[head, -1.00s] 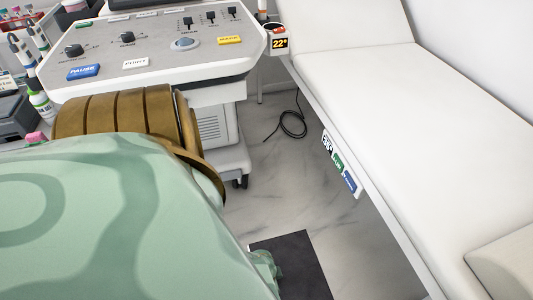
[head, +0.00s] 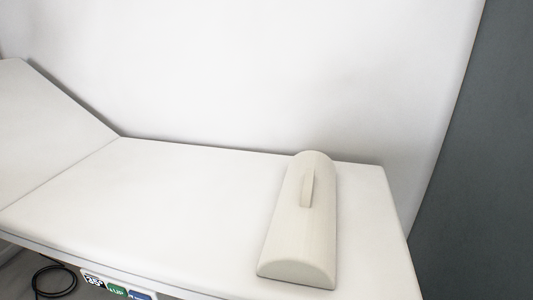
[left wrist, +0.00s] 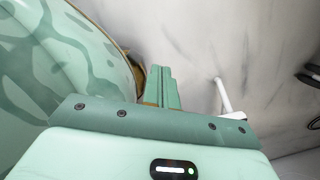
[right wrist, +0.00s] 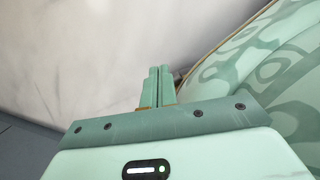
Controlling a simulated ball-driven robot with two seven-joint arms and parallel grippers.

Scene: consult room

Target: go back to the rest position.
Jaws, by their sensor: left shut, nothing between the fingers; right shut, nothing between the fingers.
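My left gripper (left wrist: 161,88) shows in the left wrist view with its green fingers together and nothing between them. My green patterned body fills the left of that view. My right gripper (right wrist: 157,87) shows in the right wrist view, also with its fingers together and empty. My body is at the right of that view. Both grippers point over a pale marbled floor and touch nothing that I can see. Neither gripper shows in the head view.
The white exam couch (head: 150,190) spans the head view, its raised backrest (head: 45,125) at the left. A cream half-round bolster (head: 290,240) lies across its right part. A white wall (head: 250,70) stands behind, a dark grey panel (head: 480,170) at the right. A black cable (head: 55,282) lies lower left.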

